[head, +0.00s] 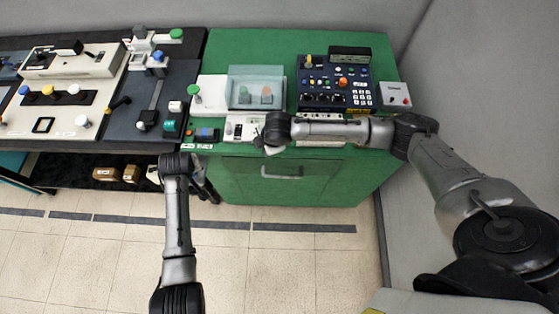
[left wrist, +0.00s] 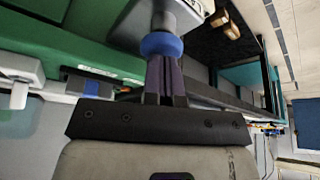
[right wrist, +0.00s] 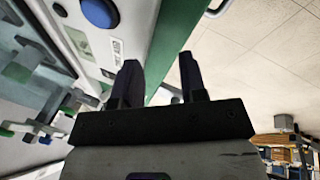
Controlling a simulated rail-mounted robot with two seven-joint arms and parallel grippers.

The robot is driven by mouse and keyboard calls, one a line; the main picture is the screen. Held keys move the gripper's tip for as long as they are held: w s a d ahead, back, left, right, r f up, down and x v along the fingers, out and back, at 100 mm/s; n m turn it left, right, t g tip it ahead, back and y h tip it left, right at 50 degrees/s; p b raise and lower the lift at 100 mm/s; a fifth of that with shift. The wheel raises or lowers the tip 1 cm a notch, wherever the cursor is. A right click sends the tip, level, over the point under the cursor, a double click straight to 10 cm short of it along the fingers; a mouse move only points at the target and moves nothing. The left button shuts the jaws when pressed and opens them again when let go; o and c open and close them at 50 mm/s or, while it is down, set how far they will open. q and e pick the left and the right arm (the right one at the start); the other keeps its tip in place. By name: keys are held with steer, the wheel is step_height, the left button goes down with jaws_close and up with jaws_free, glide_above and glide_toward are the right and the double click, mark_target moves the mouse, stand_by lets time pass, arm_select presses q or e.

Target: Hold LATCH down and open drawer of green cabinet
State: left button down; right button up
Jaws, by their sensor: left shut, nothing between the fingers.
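The green cabinet (head: 229,178) has a drawer front with a grey bar handle (head: 281,172), and the drawer looks shut. I cannot read a LATCH label at this size. My left gripper (left wrist: 164,65) is shut and empty. In the left wrist view its fingertips overlap a blue ring (left wrist: 161,44) on a grey-white part; I cannot tell if they touch. In the head view this gripper is partly hidden beside the cabinet's left front. My right gripper (right wrist: 160,72) is open and empty over the cabinet's front edge. A blue round button (right wrist: 100,12) lies beyond its fingers.
On the cabinet top are a clear box (head: 255,87), a dark control panel (head: 336,84) and a small white box (head: 396,94). A dark board (head: 170,95) lies to the left. Brown boxes (head: 131,174) rest on the low shelf. The floor in front is clear.

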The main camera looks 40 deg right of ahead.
steer(key=a+m+t, duration=0.4)
steer(key=a+m, duration=0.1)
steer(key=m, duration=0.2)
steer(key=n+t+h, duration=0.2)
steer(key=t+h, duration=0.1)
steer(key=h, duration=0.8)
glide_toward(284, 176)
steer(key=x, duration=1)
steer(key=shift+f, duration=0.35)
jaws_close()
